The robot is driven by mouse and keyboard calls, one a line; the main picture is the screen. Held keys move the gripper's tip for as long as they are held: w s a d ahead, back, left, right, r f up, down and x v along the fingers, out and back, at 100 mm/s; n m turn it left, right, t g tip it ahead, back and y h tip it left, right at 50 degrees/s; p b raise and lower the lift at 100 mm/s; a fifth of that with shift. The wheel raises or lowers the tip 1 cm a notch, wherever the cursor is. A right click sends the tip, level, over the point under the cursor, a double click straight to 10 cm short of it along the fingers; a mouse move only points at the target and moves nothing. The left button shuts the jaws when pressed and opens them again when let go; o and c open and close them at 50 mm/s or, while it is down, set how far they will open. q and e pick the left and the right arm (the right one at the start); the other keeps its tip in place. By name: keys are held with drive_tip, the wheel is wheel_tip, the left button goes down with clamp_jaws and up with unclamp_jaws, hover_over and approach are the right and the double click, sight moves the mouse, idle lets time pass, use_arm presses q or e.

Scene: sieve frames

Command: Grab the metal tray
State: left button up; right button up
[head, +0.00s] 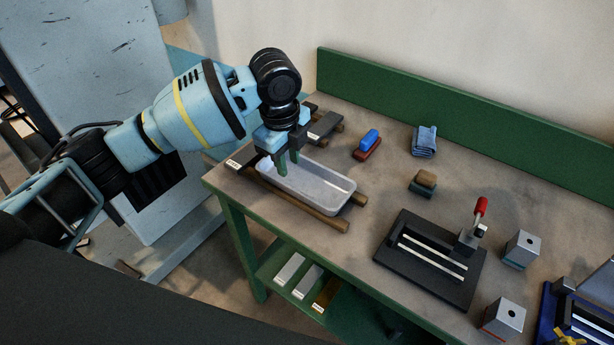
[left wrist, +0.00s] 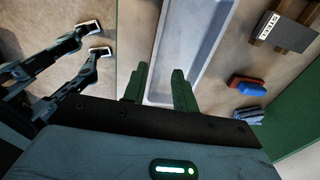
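The metal tray (head: 325,193) is a long, shallow, light grey pan with rounded corners. It rests on wooden strips at the left end of the workbench. My left gripper (head: 288,162) points down over the tray's far-left part, with its green fingers apart. In the left wrist view, the tray (left wrist: 205,45) runs away from the gripper (left wrist: 161,78). One tray wall shows between the two fingers, with one finger over the inside and the other outside. I cannot tell whether either finger touches the tray. My right gripper is not in view.
Behind the tray are dark bars (head: 325,125) on wooden strips and a blue-and-red block (head: 368,143). A folded blue cloth (head: 424,141), a brush-like block (head: 424,182) and a black clamp fixture (head: 430,258) stand to the right. A green backboard (head: 450,118) edges the bench.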

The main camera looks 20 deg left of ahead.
sight(292, 183)
use_arm(q)
drive_tip(key=shift+d+f, duration=0.15)
drive_tip(key=shift+f, duration=1.75)
drive_tip(key=shift+d+f, duration=0.1)
drive_tip(key=shift+f, duration=1.8)
drive_tip(key=shift+c, duration=0.2)
clamp_jaws()
drive_tip(key=shift+r, duration=0.1)
